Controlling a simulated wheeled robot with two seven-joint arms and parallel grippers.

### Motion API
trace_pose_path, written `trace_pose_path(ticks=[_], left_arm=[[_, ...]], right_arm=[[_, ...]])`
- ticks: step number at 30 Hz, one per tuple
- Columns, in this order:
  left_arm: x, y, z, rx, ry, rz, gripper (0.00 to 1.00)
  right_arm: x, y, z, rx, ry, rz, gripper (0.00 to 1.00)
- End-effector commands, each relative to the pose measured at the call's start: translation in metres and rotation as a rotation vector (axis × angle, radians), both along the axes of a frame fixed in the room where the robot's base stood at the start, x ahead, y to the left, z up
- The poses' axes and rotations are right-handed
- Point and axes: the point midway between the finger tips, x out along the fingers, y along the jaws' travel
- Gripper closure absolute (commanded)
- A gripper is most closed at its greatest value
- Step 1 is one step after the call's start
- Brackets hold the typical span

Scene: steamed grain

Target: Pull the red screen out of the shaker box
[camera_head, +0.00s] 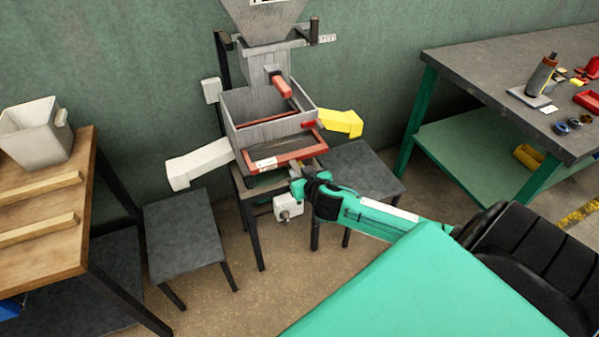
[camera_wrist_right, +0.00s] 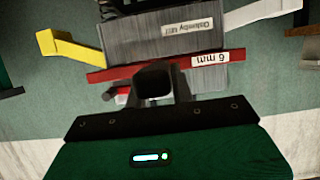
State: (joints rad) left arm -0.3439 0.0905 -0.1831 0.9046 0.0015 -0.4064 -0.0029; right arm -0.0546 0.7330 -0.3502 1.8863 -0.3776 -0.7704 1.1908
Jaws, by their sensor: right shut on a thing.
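The shaker box (camera_head: 237,107) is a grey, open-topped metal box below a hopper. The red screen (camera_head: 300,157), a red frame around a dark middle, sticks out of the box's front side with a white label on its front bar. In the right wrist view the red front bar (camera_wrist_right: 112,73) carries a "6 mm" label. My right gripper (camera_head: 296,177) is shut on this front bar; its fingers (camera_wrist_right: 153,76) cover the bar's middle. The rear part of the screen is hidden inside the box. My left gripper is not in view.
A yellow chute (camera_head: 341,123) juts out right of the box and a white chute (camera_head: 198,166) left. Grey stools (camera_head: 181,232) (camera_head: 362,169) stand below. A wooden table (camera_head: 50,240) with a white bin (camera_head: 36,133) is left; a green-framed workbench (camera_head: 480,62) is right.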

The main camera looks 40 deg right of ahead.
Motion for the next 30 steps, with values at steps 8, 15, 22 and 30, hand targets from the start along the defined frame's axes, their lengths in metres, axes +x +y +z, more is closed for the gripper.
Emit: trace_pose_path(ticks=[8,15,22,30], left_arm=[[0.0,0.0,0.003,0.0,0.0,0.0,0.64],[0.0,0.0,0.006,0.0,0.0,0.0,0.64],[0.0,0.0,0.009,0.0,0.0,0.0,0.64],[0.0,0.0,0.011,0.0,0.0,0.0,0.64]], right_arm=[[-0.014,0.004,0.001,0.001,-0.001,0.001,1.0],[-0.031,0.008,0.001,0.002,-0.002,0.001,1.0],[-0.046,0.012,0.001,0.001,-0.001,0.001,1.0],[-0.065,0.016,0.001,0.001,-0.001,0.001,1.0]])
